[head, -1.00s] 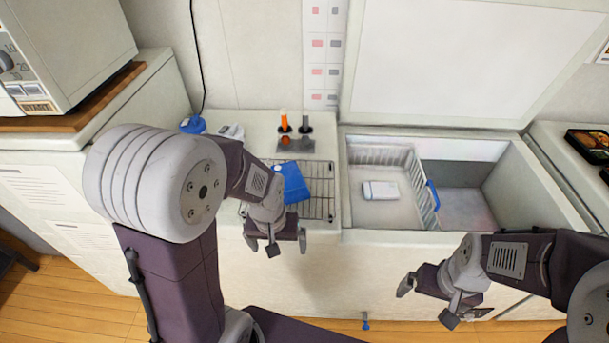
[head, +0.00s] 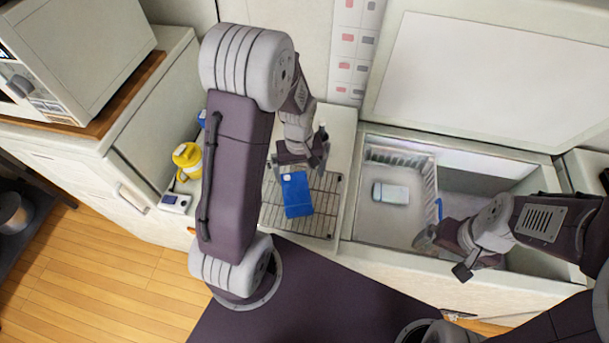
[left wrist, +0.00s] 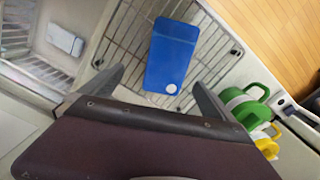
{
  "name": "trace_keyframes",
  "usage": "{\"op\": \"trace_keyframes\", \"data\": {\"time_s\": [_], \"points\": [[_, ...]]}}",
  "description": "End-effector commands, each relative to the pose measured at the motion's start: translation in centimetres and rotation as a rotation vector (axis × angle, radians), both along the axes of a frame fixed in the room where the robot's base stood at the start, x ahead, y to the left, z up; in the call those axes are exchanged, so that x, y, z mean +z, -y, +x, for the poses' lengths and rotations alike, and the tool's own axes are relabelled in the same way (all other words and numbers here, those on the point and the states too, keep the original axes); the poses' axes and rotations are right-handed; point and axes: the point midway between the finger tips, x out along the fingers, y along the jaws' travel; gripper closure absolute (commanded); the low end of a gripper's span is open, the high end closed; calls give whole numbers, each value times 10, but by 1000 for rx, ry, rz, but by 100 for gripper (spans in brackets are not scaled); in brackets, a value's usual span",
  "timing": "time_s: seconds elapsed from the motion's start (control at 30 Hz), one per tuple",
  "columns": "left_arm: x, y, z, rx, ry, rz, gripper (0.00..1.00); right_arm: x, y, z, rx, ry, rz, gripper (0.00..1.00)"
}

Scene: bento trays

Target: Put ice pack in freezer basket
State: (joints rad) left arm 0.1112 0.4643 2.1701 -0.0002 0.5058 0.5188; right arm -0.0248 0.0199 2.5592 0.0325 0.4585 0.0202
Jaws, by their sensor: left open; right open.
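The ice pack (head: 297,196), flat and blue with a white round cap, lies on a wire rack (head: 325,205); it also shows in the left wrist view (left wrist: 172,58). My left gripper (head: 297,168) is open and empty at the ice pack's capped end. In the left wrist view its fingers (left wrist: 155,92) are spread wide on either side of that end. The freezer basket (head: 430,180), white wire with a blue handle, sits in the left part of the open freezer. My right gripper (head: 440,255) is open and empty near the freezer's front edge, partly hiding the basket's near end.
A white pack (head: 390,193) lies in the basket, with bare floor around it. The freezer lid (head: 490,80) stands open behind.

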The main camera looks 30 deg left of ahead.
Motion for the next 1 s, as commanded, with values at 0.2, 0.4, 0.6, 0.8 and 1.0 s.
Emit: {"op": "trace_keyframes", "data": {"time_s": [0.2, 0.4, 0.6, 0.8, 1.0], "points": [[-32, 0, -2, -1, -7, -1, 0, 5, 0, 0, 0, 0, 0, 1], [-40, -1, -1, -1, -4, 0, 0, 6, 0, 0, 0, 0, 0, 1], [-72, -6, 1, -1, -7, -1, 0, 16, 0, 0, 0, 0, 0, 1], [-90, -6, 1, -2, -2, 0, 0, 17, 0, 0, 0, 0, 0, 1], [-90, -6, 2, -2, -1, 0, 11, 16, 0, 0, 0, 0, 0, 1]]}}
